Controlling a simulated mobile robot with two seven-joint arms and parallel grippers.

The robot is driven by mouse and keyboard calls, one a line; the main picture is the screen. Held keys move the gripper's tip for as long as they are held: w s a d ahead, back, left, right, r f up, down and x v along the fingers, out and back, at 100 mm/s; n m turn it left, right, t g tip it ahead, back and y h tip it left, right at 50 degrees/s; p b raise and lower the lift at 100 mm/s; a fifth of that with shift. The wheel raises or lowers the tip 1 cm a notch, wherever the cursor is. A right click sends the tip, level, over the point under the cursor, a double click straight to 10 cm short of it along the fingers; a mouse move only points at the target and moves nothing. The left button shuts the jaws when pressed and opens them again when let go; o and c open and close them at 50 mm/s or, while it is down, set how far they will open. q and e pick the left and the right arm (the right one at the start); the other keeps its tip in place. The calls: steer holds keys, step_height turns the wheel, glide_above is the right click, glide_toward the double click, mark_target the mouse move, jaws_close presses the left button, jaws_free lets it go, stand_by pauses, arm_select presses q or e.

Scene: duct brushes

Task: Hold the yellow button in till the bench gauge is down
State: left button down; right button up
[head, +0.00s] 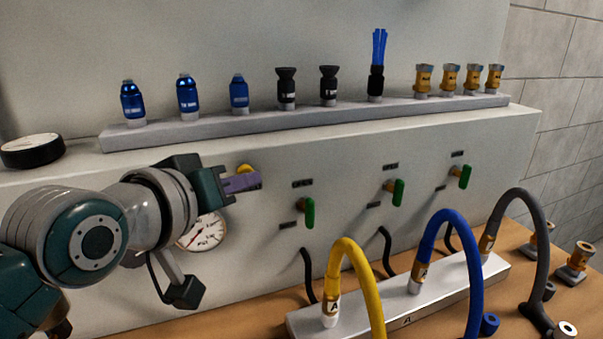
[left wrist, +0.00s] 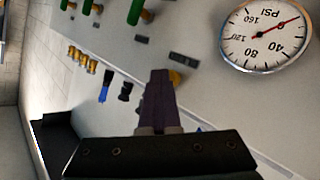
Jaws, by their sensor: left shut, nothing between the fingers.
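The yellow button (head: 245,169) is on the sloped front panel, partly hidden behind my left fingertips; a bit of it shows in the left wrist view (left wrist: 176,78). My left gripper (head: 243,182) is shut and empty, its purple fingers at the button. I cannot tell whether they touch it or press it in. The white-faced gauge (head: 203,232) on the panel is partly covered by my arm. In the left wrist view the PSI gauge (left wrist: 265,35) shows its red needle pointing up right, seemingly toward the low end, past 40. My right gripper is not in view.
Green levers (head: 308,212) stick out of the panel to the right. A ledge (head: 300,121) above holds several blue, black and brass fittings. Yellow (head: 346,260), blue and grey hoses arch from a metal block. A black-rimmed dial (head: 32,150) lies at the left.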

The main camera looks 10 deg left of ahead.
arm_select(q)
steer(key=shift+s+d+p, duration=0.55)
steer(key=shift+s+p, duration=0.2)
steer(key=shift+s, duration=0.05)
steer(key=s+d+p, duration=0.2)
steer(key=s, duration=0.2)
steer(key=shift+s+d+p, duration=0.1)
steer(key=shift+d+p, duration=0.3)
